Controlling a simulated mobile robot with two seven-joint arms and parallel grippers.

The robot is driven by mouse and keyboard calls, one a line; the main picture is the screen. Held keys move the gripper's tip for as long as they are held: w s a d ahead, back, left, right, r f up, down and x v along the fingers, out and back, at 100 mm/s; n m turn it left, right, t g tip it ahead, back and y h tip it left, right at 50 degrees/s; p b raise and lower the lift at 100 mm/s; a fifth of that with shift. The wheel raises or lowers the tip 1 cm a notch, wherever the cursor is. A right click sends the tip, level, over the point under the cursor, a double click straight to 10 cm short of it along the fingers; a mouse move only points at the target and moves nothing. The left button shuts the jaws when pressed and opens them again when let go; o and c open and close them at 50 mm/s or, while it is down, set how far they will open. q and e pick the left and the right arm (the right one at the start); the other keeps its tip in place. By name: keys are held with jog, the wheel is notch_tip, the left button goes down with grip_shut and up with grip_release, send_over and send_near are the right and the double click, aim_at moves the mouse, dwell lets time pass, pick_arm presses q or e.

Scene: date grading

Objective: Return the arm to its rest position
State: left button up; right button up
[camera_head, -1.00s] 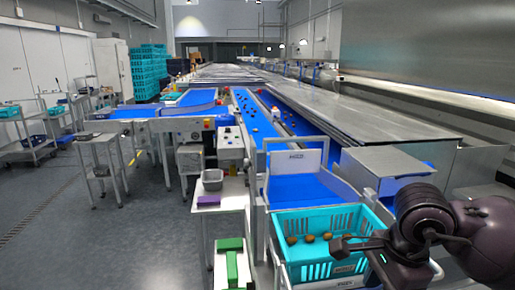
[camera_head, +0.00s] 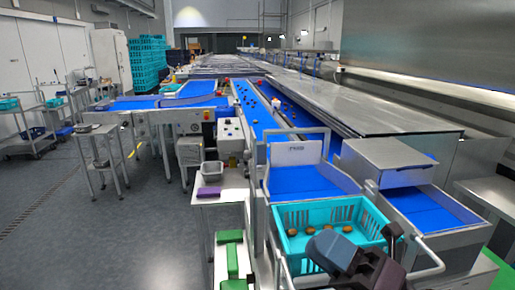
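My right arm, dark purple and grey, comes up from the bottom edge in the head view. My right gripper (camera_head: 392,233) appears as a small dark shape by the right side of the teal crate (camera_head: 292,271). Its fingers are too small and overlapped to tell open from shut, and I see nothing held in it. The arm hides the crate's front right part. Several brown dates (camera_head: 319,232) lie in the crate. My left gripper is not in view.
A blue chute (camera_head: 300,183) with a white sign (camera_head: 295,153) leads down to the crate. A steel box (camera_head: 388,165) and a second blue chute (camera_head: 432,211) stand to the right. A metal rail (camera_head: 432,262) curves beside my arm. Open floor (camera_head: 110,235) lies at left.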

jog(key=w+d+f+m+t+h, duration=0.25)
jog(key=d+m+t+h, duration=0.25)
jog(key=m+h, duration=0.4)
jog(key=w+d+f+m+t+h, duration=0.1)
jog(key=d+f+m+t+h, duration=0.5)
jog(key=m, duration=0.5)
jog(key=s+d+f+m+g+h, duration=0.2)
jog(key=d+f+m+g+h, duration=0.35)
jog(key=f+m+h, duration=0.2)
jog(key=s+d+f+m+g+y, duration=0.1)
jog(key=s+d+f+m+g, duration=0.1)
jog(key=s+f+m+g, duration=1)
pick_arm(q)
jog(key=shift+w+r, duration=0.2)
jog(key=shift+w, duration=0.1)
pick_arm(e)
notch_tip(320, 180, down, 14)
jog(key=n+t, duration=0.4)
jog(key=t, duration=0.3)
jog(key=shift+w+a+n+y, duration=0.15)
jog(key=shift+a+n+y, duration=0.1)
jog(key=shift+n+y, duration=0.15)
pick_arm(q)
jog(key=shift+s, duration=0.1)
